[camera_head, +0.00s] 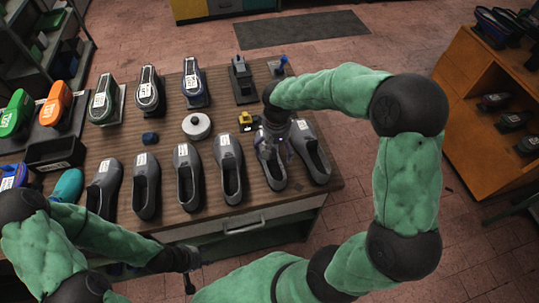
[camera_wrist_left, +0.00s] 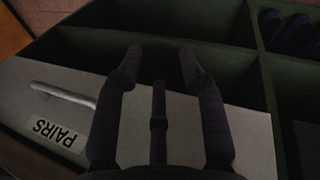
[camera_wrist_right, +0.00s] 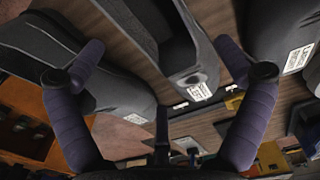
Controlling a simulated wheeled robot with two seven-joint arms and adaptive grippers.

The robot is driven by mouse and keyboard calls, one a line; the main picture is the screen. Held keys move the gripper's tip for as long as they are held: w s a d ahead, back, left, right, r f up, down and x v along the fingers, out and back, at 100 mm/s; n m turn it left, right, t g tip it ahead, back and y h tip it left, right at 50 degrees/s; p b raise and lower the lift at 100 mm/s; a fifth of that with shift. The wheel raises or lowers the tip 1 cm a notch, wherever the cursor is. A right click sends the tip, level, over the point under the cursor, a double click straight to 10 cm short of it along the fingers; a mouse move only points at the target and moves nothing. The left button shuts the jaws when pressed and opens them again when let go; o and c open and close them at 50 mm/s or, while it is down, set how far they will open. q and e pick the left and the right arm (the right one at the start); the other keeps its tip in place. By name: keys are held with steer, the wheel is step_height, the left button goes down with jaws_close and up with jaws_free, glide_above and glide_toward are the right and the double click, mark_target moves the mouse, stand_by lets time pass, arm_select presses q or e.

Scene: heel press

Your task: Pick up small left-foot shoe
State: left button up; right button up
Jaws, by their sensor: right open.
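Several grey shoes with white labels stand in a row along the table's front edge. My right gripper (camera_head: 272,143) is open over the heel end of one grey shoe (camera_head: 275,177), second from the right end. In the right wrist view, this shoe (camera_wrist_right: 178,40) shows between the spread fingers (camera_wrist_right: 163,72), with its label towards me. A neighbouring grey shoe (camera_head: 310,155) stands close on its right.
Behind the shoe row are a white round object (camera_head: 196,126), a small yellow object (camera_head: 246,119) and several labelled lasts or shoes. An orange shelf (camera_head: 470,75) stands right.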

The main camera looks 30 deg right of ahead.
mark_target(275, 160)
steer(key=f, duration=0.3)
steer(key=f+b, duration=0.1)
steer(key=f, duration=0.1)
steer(key=shift+w, duration=0.25)
steer(key=c, duration=1.3)
steer(key=shift+o, duration=0.2)
